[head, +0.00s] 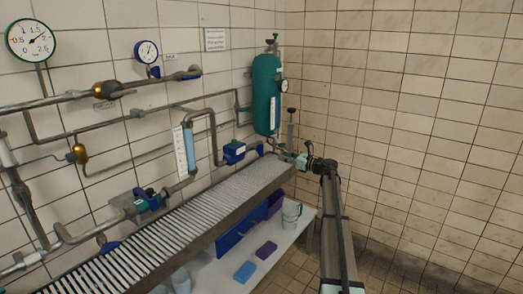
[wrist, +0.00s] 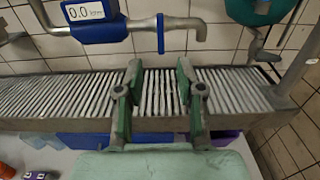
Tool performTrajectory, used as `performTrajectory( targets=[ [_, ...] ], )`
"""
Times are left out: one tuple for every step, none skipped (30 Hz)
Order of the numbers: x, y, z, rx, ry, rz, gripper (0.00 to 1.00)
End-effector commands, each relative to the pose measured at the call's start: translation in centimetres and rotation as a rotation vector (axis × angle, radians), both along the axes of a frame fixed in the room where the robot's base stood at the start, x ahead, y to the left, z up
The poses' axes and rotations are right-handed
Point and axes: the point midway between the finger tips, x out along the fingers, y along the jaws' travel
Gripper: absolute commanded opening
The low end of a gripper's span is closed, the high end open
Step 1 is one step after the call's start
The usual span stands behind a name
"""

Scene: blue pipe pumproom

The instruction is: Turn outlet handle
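The outlet handle appears to be the upright blue lever (wrist: 160,33) on the grey outlet pipe in the wrist view. The pipe bends down into a spout (wrist: 201,32) to its right. In the head view the small blue handle (head: 260,149) is just right of the blue meter box (head: 235,152). My gripper (wrist: 158,72) is open and empty, with its green fingers over the slatted grate. The handle lies beyond the fingertips, near the middle between them, and is not touched. In the head view my gripper (head: 300,161) is near the grate's far right end.
The slatted metal grate (head: 165,232) runs along the wall below the pipes. A shelf with a blue crate (head: 240,236) and a white jug (head: 291,215) is under the grate. Bare tiled wall is on the right.

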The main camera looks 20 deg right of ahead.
Motion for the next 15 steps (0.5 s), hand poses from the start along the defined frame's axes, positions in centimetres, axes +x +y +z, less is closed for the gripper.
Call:
performTrajectory(
  targets=[
    [1.1,0.5,0.1,0.0,0.0,0.002,0.38],
    [1.6,0.8,0.1,0.0,0.0,0.002,0.38],
    [2.3,1.2,0.1,0.0,0.0,0.002,0.38],
    [2.8,1.5,0.1,-0.001,-0.001,0.002,0.38],
    [3.4,1.9,0.1,-0.001,-0.001,0.002,0.38],
    [4.1,2.3,0.1,-0.001,-0.001,0.002,0.38],
    [4.5,2.5,0.1,-0.001,-0.001,0.002,0.38],
    [5.0,2.9,0.1,-0.001,0.0,0.002,0.38],
    [5.7,3.3,0.1,-0.001,0.0,0.002,0.38],
    [6.3,3.6,0.1,-0.001,0.0,0.002,0.38],
    [6.8,3.9,0.1,-0.002,0.0,0.002,0.38],
    [7.4,4.3,0.1,-0.002,0.0,0.001,0.38],
    [7.9,4.5,0.1,-0.002,0.0,0.002,0.38],
    [8.3,4.8,0.1,-0.002,0.0,0.002,0.38],
    [8.9,5.2,0.1,-0.002,0.0,0.002,0.38]
  ],
)
